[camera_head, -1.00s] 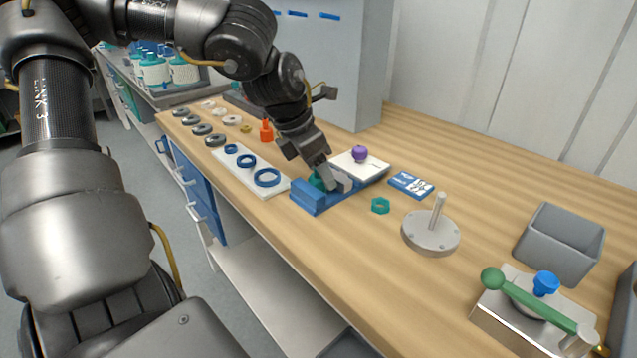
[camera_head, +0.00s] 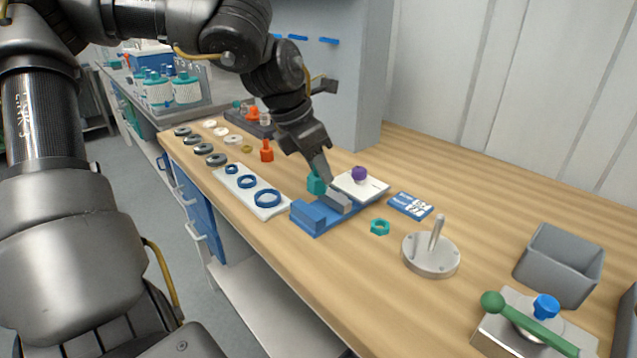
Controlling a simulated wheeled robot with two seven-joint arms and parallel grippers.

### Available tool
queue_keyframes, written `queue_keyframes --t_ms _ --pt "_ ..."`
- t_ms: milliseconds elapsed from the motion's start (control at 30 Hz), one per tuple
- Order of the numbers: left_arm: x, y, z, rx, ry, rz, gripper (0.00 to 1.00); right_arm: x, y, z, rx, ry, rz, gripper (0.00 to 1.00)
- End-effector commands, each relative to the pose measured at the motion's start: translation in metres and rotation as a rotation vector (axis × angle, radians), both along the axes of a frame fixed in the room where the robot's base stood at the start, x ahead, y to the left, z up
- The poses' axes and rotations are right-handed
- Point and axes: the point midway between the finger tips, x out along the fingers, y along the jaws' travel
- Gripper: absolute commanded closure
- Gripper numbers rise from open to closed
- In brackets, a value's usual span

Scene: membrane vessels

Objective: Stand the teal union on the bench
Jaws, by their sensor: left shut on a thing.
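The teal union (camera_head: 316,184) is a small teal body just behind the blue vise-like fixture (camera_head: 309,216). My left gripper (camera_head: 321,172) comes down from above and is shut on the union, whose upper part the fingers partly cover. The union looks roughly upright. I cannot tell whether its base touches the bench (camera_head: 330,280) or hangs just above it. The fixture has a blue jaw and a grey jaw (camera_head: 337,202), with an empty gap between them. A separate teal hex nut (camera_head: 380,227) lies on the bench to the right. My right gripper is not in view.
A white tray (camera_head: 218,174) of blue rings lies left of the fixture. A white plate with a purple knob (camera_head: 359,174), a blue card (camera_head: 411,206) and a grey post stand (camera_head: 430,256) are to the right. An orange fitting (camera_head: 266,152) stands behind.

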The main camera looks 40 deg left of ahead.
Motion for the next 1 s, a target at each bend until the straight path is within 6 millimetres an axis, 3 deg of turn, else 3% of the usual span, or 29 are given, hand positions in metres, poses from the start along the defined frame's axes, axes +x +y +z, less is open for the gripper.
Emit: queue_keyframes --t_ms 33,200,467,1000 --pt "0.001 0.000 0.013 0.002 -0.004 0.001 0.89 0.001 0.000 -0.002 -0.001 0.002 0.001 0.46" --pt "0.000 0.000 0.037 0.001 -0.002 0.001 0.89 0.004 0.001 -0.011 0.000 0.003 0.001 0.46" --pt "0.000 0.000 0.049 0.001 0.001 -0.001 0.89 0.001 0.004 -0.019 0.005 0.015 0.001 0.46" --pt "0.000 0.000 0.090 0.000 0.000 -0.001 0.90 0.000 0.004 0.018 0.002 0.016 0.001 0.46"
